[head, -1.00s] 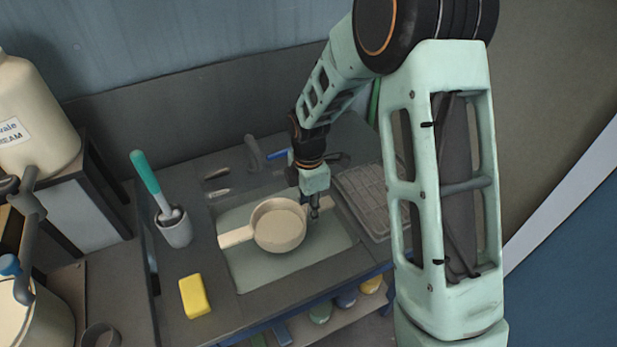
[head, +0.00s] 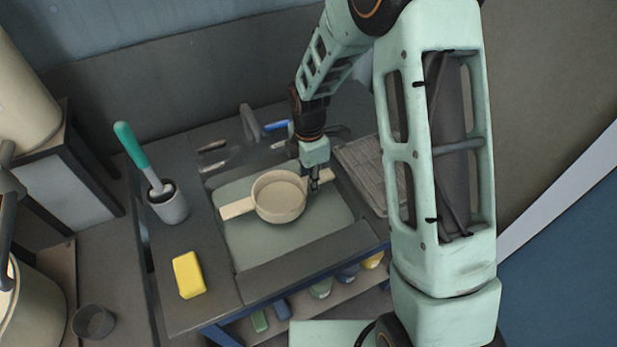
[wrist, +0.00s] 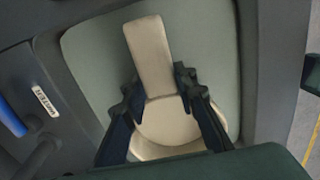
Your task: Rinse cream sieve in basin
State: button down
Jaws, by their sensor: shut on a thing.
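The cream sieve (head: 280,199) is a round cream-coloured pan with two flat handles. It is over the basin (head: 300,238), a pale grey-green sunken sink in the dark counter; I cannot tell whether it touches the bottom. My gripper (head: 314,186) is at its right side in the head view. In the wrist view my gripper (wrist: 163,92) is shut on the sieve's handle, with dark fingers on either side. The sieve's far handle (head: 237,208) points left in the head view. The sieve's round body (wrist: 168,125) is partly hidden by my gripper in the wrist view.
A grey tap (head: 250,122) with a blue lever (head: 276,126) stands behind the basin. A ribbed drainboard (head: 372,172) lies right. A yellow sponge (head: 188,275) and a cup (head: 169,204) with a teal-handled brush (head: 137,155) stand left. A large cream container (head: 22,95) stands far left.

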jog(key=shift+f+b, duration=3.65)
jog(key=shift+f, duration=1.65)
jog(key=shift+w, duration=0.1)
